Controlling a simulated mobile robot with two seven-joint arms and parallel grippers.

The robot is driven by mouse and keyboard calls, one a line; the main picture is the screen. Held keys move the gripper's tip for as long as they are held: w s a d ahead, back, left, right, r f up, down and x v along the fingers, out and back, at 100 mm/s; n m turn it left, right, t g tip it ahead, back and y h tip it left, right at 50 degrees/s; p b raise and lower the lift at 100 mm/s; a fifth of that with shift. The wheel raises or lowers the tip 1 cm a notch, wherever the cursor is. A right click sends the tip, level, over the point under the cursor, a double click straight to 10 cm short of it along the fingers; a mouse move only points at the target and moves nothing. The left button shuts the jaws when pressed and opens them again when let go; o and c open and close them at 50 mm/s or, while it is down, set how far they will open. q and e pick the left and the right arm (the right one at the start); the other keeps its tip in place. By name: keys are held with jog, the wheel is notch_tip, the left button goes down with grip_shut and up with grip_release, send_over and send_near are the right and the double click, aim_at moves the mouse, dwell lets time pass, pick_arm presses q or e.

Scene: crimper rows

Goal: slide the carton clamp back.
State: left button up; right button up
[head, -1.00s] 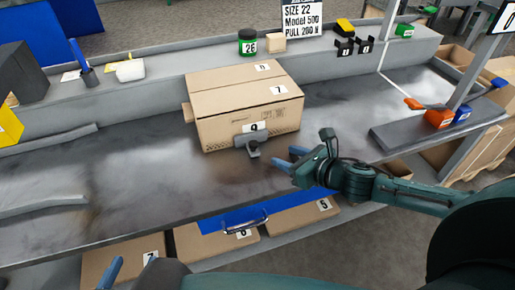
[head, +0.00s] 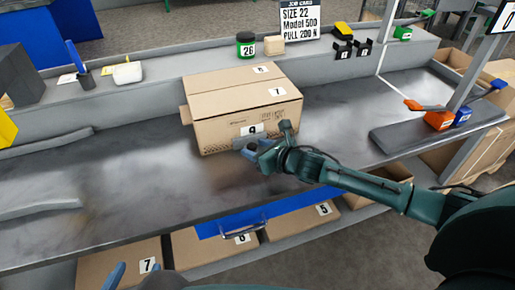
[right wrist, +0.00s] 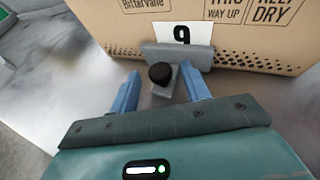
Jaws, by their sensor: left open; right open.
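The carton clamp (right wrist: 190,55), a grey plate with a stem and black knob, stands against the front of the cardboard carton (head: 228,97), under its label 9. In the head view the clamp (head: 239,142) is mostly hidden by my right gripper (head: 247,150). In the right wrist view my right gripper (right wrist: 162,84) is open, with one blue finger on each side of the clamp's knob and stem. I cannot tell whether the fingers touch it. My left gripper (head: 116,275) is open and empty at the bottom left, partly cut off by the frame.
The raised back ledge (head: 180,70) holds a green jar (head: 245,43), a small wooden block (head: 270,45) and black holders. Grey strips (head: 45,143) lie at the left of the bench. The bench (head: 120,180) is clear left of the carton. Numbered boxes (head: 205,250) sit below.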

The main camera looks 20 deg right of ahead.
jog(key=shift+c, duration=0.5)
grip_shut()
jog(key=s+p, duration=0.2)
jog(key=s, duration=0.1)
jog(key=shift+s+r, duration=0.1)
jog(key=shift+s, duration=0.2)
jog(key=s+p, duration=0.2)
jog(key=s, duration=0.5)
jog(key=shift+s, duration=0.4)
pick_arm(q)
jog(key=shift+n+t+y, duration=0.3)
jog(key=shift+n, duration=0.6)
jog(key=r, duration=0.1)
jog(key=a+r, duration=0.1)
jog(key=r, duration=0.2)
jog(key=shift+s+a+r, duration=0.3)
jog(key=shift+s+a, duration=0.05)
jog(key=shift+a, duration=0.05)
pick_arm(e)
jog(key=shift+s+f, duration=0.15)
jog(key=shift+f, duration=0.05)
